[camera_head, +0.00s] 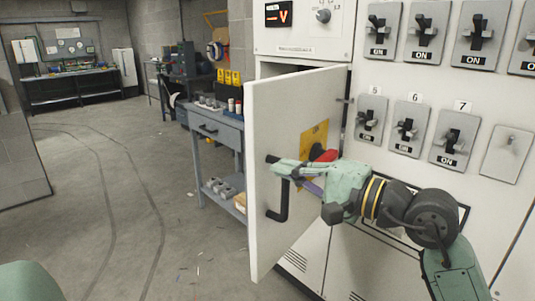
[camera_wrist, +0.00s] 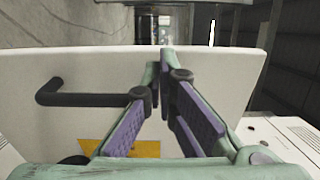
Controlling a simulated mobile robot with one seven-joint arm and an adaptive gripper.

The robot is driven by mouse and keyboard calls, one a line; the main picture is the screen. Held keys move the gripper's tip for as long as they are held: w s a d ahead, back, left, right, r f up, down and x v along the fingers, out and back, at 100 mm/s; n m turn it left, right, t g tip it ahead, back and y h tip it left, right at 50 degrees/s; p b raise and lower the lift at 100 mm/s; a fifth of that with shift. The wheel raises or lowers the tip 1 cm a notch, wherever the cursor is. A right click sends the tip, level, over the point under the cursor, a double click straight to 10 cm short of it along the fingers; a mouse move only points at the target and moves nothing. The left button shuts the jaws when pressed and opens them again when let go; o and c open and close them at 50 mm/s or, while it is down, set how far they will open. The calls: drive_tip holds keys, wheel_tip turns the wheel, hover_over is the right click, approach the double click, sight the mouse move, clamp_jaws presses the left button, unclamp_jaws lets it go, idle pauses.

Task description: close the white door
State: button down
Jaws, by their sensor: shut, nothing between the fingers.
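The white door (camera_head: 295,100) stands open, swung out from the grey-white cabinet. Its face with a black bar handle (camera_head: 285,205) and a yellow label (camera_head: 314,138) shows in the head view. In the wrist view the door (camera_wrist: 225,75) fills the middle, with the handle (camera_wrist: 90,98) at left. My gripper (camera_head: 274,163) is in front of this face, near the handle and the door's free edge. Its fingers (camera_wrist: 165,62) are shut with nothing between them. Whether the fingertips touch the door I cannot tell. My gripper hides part of the handle.
Cabinet fronts with several grey switches (camera_head: 408,129) stand at right, close to my arm. A blue-grey work table (camera_head: 218,130) with small items stands behind the door at left. The floor (camera_head: 130,200) at left is mostly clear. A workbench (camera_head: 70,85) is far back.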

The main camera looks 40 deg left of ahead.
sight(255, 161)
drive_tip(key=a, duration=0.1)
drive_tip(key=a+p, duration=0.1)
drive_tip(key=a, duration=0.2)
drive_tip(key=shift+s+r+p, duration=0.15)
drive_tip(key=shift+s+p, duration=0.1)
drive_tip(key=shift+p, duration=0.05)
drive_tip(key=shift+a, duration=0.35)
drive_tip(key=shift+f, duration=0.2)
